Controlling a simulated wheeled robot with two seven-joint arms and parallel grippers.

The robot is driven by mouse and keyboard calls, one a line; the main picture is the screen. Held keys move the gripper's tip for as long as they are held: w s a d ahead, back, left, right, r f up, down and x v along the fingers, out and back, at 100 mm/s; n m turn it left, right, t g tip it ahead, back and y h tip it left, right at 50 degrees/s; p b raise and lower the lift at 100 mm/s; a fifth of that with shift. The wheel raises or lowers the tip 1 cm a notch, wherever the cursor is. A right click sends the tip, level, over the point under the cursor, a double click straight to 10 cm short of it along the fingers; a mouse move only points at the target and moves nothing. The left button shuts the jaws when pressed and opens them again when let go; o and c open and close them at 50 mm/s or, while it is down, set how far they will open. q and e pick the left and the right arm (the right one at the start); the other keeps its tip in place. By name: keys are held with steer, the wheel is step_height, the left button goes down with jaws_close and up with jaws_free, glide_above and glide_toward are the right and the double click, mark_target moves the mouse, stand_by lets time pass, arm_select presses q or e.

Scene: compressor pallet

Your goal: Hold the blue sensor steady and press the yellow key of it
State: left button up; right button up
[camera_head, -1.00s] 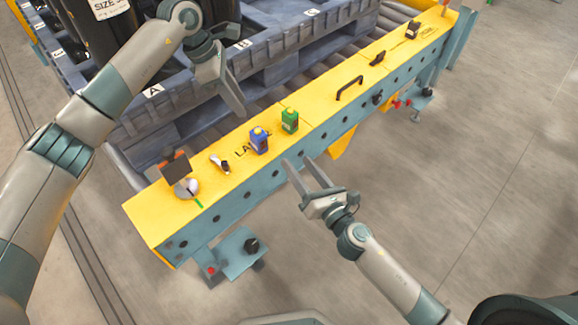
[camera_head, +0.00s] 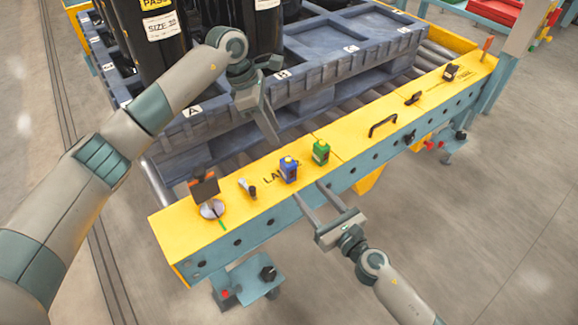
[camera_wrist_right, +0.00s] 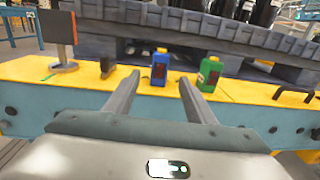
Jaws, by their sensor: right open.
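The blue sensor (camera_head: 288,171) stands upright on the yellow beam top (camera_head: 350,142), with a yellow key (camera_head: 288,159) on its top. In the right wrist view the blue sensor (camera_wrist_right: 160,72) shows a dark red face. My right gripper (camera_head: 308,189) is open and empty at the beam's front side. In its wrist view the sensor appears between the fingertips (camera_wrist_right: 159,80) but beyond them, untouched. My left gripper (camera_head: 273,136) hangs behind and above the sensor, pointing down, apart from it. Its fingers are seen nearly edge-on, so their opening is unclear.
A green sensor (camera_head: 321,153) stands close right of the blue one. A small dark-and-white part (camera_head: 247,187) and an upright dark plate (camera_head: 205,187) are to the left. A black handle (camera_head: 383,124) is farther right. A blue-grey pallet (camera_head: 320,88) lies behind the beam.

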mark_target(281, 159)
steer(key=x, duration=1.6)
steer(key=c, duration=1.2)
arm_select(q)
jaws_close()
stand_by(0.5)
